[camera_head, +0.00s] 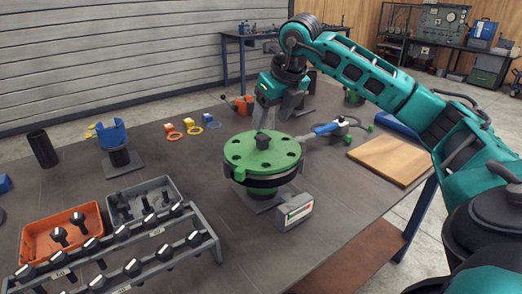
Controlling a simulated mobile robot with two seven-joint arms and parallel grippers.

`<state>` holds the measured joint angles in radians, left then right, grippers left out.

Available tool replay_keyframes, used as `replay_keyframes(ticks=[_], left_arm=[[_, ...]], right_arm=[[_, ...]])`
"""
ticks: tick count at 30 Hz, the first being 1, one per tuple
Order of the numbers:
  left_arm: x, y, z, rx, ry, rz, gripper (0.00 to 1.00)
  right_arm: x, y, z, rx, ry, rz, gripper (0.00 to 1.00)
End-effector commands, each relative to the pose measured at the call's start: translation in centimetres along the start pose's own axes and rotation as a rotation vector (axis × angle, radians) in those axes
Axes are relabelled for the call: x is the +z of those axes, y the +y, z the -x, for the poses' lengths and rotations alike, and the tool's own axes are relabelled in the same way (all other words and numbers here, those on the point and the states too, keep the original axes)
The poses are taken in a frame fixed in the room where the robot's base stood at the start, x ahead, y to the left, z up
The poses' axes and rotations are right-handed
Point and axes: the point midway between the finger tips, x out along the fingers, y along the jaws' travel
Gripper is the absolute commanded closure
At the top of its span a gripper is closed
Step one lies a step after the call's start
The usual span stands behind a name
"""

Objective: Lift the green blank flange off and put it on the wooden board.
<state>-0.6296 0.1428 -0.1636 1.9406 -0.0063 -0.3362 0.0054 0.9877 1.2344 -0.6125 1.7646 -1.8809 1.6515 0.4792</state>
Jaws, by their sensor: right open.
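The green blank flange (245,156) is a round green disc with several holes and a dark square knob (262,141) on top. It lies flat on the pipe's dark lower flange (268,182), on a stand on the table. My right gripper (264,122) is just above and behind the knob, pointing down, with its fingers partly hidden; it is open. I cannot tell whether it touches the knob. The wooden board (392,160) lies bare on the table's right side. My left gripper is not in view.
A small white-and-grey box (295,212) stands close in front of the pipe. A blue-handled tool (330,128) lies between flange and board. A grey rack of black knobs (150,245) and an orange tray (60,230) are at the front left. A blue holder (113,134) stands left.

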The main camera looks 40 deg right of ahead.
Motion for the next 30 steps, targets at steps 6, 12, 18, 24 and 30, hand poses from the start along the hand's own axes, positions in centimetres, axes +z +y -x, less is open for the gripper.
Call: replay_keyframes(ticks=[6, 12, 18, 24, 30], left_arm=[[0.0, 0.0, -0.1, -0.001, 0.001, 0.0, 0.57], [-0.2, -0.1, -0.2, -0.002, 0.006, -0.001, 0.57], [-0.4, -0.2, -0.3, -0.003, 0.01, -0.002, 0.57], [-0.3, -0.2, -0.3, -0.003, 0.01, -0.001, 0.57], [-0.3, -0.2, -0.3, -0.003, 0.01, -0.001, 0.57]], right_arm=[[-0.1, 0.1, -1.8, 0.001, 0.002, 0.002, 0.36], [-0.4, 0.7, -4.7, 0.002, 0.004, 0.002, 0.36], [-0.3, 0.6, -6.4, 0.002, 0.0, 0.002, 0.36], [-0.3, 0.6, -6.5, 0.002, -0.001, 0.002, 0.36], [-0.3, 0.6, -6.5, 0.002, -0.001, 0.002, 0.53]])
